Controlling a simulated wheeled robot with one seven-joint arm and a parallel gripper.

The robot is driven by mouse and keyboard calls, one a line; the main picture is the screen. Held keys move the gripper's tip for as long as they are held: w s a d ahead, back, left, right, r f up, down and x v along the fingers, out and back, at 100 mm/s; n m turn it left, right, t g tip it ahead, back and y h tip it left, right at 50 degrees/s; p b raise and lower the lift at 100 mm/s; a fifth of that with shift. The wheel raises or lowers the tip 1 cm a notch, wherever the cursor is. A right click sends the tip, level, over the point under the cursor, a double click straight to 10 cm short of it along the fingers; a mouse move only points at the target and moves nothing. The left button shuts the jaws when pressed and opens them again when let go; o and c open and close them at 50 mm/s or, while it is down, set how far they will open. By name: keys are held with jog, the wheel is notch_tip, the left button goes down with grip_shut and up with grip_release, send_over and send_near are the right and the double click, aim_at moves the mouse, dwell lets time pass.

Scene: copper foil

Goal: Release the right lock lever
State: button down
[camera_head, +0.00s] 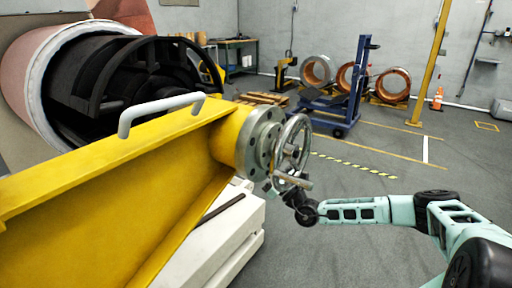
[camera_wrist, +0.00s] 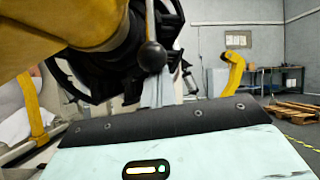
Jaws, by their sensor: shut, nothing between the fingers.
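A yellow beam (camera_head: 110,190) ends in a grey round flange (camera_head: 258,140) with a spoked handwheel (camera_head: 292,148). A light handle (camera_head: 297,182) sticks out at the wheel's lower edge. My gripper (camera_head: 272,187) is just below the wheel, close to the flange; its tips are small and partly hidden there. In the wrist view, a dark ball knob on a thin rod (camera_wrist: 152,56) lies right at the grey fingers of my gripper (camera_wrist: 158,92), which are together. I cannot tell whether they touch it, or surely whether this is the right lock lever.
A white block (camera_head: 215,245) stands under the beam. A large drum with a dark spoked core (camera_head: 110,75) is behind it. A blue wheeled stand (camera_head: 340,100) and copper coils (camera_head: 392,85) are at the back.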

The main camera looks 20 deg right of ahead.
jog(key=s+r+p, duration=0.1)
jog(key=p, duration=0.2)
jog(key=d+g+p, duration=0.1)
jog(key=p, duration=0.2)
jog(key=s+r+g+h+p, duration=0.1)
jog(key=p, duration=0.2)
jog(key=shift+s+d+r, duration=0.3)
jog(key=shift+d+r, duration=0.05)
jog(key=shift+s, duration=0.1)
jog(key=shift+f, duration=0.1)
notch_tip(320, 180, down, 4)
jog(key=w+b, duration=0.2)
jog(key=v, duration=0.9)
jog(key=shift+a+b, duration=0.15)
jog(key=shift+b, duration=0.3)
